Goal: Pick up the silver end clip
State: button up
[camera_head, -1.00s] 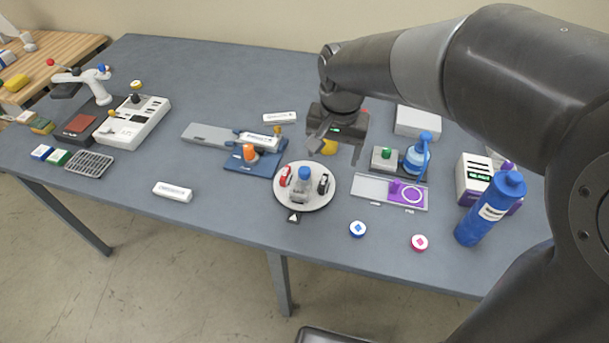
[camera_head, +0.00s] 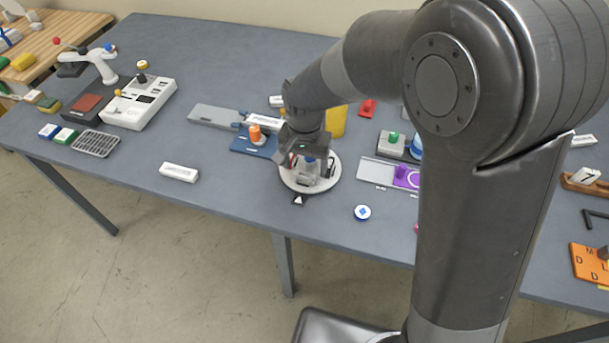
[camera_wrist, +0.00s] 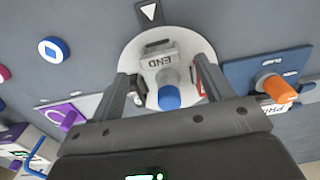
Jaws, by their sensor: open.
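The silver end clip (camera_wrist: 161,57) stands on a white round plate (camera_wrist: 202,45) in the wrist view. It has a grey body marked END and a blue knob on top. My gripper (camera_wrist: 163,68) is open, with one finger on each side of the clip; I cannot tell whether either finger touches it. In the head view, my gripper (camera_head: 304,165) is low over the plate (camera_head: 334,179) and hides much of the clip. A red clip (camera_wrist: 199,87) shows partly behind the right finger in the wrist view. A black clip (camera_head: 330,166) stands at the plate's right side.
A blue base with an orange knob (camera_head: 254,133) is left of the plate. A triangle marker (camera_head: 298,200) and a blue-marked disc (camera_head: 362,212) lie near the front. The table between the plate and a white block (camera_head: 179,172) is clear.

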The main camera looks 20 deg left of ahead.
aim_at(304, 174)
notch_tip(304, 174, down, 3)
jog(key=shift+s+f, duration=0.1)
jog(key=shift+f, duration=0.1)
jog(key=c, duration=1)
jog(key=shift+r, duration=0.1)
jog(key=shift+c, duration=0.2)
